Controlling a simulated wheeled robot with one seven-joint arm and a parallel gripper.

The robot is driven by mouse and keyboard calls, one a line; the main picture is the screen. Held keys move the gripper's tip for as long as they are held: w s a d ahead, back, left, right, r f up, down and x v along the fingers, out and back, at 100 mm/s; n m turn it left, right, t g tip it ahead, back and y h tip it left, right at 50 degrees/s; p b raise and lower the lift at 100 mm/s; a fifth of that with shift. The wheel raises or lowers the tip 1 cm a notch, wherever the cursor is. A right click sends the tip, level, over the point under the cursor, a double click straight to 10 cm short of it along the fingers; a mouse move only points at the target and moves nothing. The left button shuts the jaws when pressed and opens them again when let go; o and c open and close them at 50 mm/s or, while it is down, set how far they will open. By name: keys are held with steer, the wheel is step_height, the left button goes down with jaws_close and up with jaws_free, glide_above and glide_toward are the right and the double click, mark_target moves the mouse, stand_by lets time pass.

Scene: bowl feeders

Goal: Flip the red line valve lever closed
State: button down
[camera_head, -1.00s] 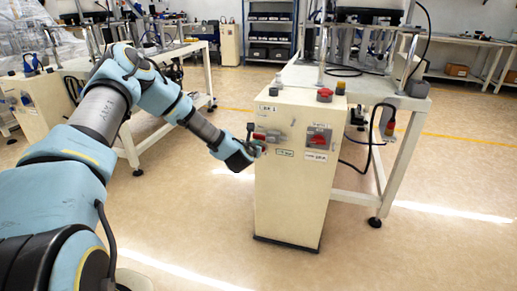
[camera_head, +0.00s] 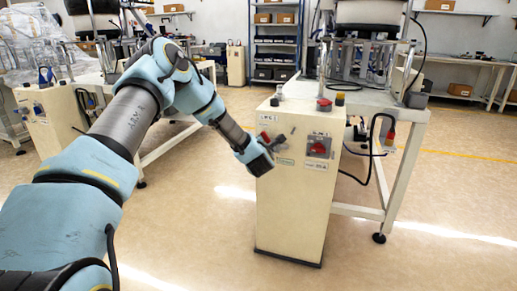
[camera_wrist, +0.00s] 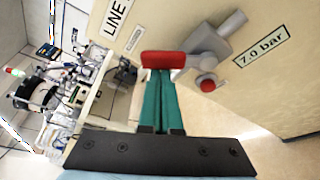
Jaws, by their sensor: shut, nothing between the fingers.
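The red lever (camera_wrist: 163,60) sits on a grey valve body (camera_wrist: 210,42) on the cream cabinet face (camera_wrist: 265,85). It lies just beyond my green fingertips (camera_wrist: 158,72) in the wrist view; whether they touch it I cannot tell. The fingers are together with nothing between them. In the head view my gripper (camera_head: 264,158) is at the cabinet's upper left front, close to the grey valve (camera_head: 279,143). A small red part (camera_head: 265,136) shows just above it; the fingertips are hard to make out.
A round red button (camera_wrist: 208,84) sits by the valve. A red rotary switch (camera_head: 319,148) is to the right on the same cabinet (camera_head: 290,215). A white table (camera_head: 355,105) adjoins behind.

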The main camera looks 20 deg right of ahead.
mark_target(267, 135)
steer(key=m+b, duration=0.1)
steer(key=s+d+m+t+b, duration=0.1)
steer(key=r+m+b, duration=0.1)
steer(key=m, duration=0.1)
steer(key=shift+s+d+r, duration=0.1)
steer(key=shift+s+d, duration=0.1)
steer(key=shift+d, duration=0.05)
steer(key=shift+d+r+t, duration=0.1)
steer(key=shift+t, duration=0.2)
steer(key=shift+s+d+r+b, duration=0.15)
steer(key=shift+s+b, duration=0.05)
steer(key=shift+b, duration=0.15)
steer(key=shift+w, duration=0.1)
